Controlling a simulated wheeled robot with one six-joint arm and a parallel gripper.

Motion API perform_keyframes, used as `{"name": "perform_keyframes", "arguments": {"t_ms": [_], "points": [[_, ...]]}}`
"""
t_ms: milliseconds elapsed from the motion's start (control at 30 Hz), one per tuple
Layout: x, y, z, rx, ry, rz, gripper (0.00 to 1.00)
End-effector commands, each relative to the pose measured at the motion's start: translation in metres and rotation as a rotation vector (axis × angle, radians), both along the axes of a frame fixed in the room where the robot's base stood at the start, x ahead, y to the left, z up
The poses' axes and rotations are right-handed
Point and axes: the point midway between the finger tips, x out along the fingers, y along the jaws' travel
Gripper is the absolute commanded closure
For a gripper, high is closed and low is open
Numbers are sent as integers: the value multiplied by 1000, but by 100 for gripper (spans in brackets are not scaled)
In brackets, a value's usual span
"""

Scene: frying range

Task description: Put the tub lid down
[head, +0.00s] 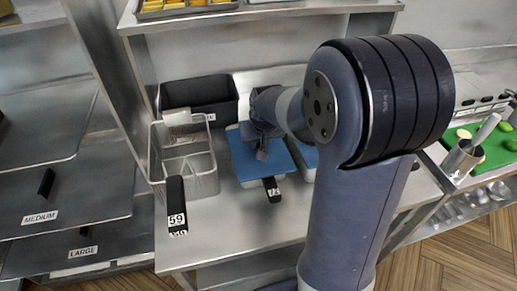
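A blue lid (243,168) lies flat, as far as I can see, over a pale tub on the steel counter, left of my arm. My gripper (262,153) points down at the middle of this lid, touching it or just above it; I cannot tell which. The fingertips are small and dark here, so whether they are open or shut is unclear. A second blue-topped tub (306,153) shows to the right, mostly hidden behind my arm. A black tab with a label (271,190) sits at the front of the first tub.
A wire fry basket (207,160) with a black handle marked 59 (176,200) stands left of the tubs. A black bin (200,95) is behind it. The counter's front strip (225,225) is clear. A green board (490,148) and a steel container (462,160) are at right.

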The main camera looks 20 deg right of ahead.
Motion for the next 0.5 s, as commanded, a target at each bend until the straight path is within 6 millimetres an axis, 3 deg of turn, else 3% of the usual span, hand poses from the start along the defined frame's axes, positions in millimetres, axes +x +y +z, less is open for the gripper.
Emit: {"name": "perform_keyframes", "arguments": {"t_ms": [200, 500], "points": [[0, 0, 0, 0, 0, 0, 100], [0, 0, 0, 0, -1, 0, 100]]}}
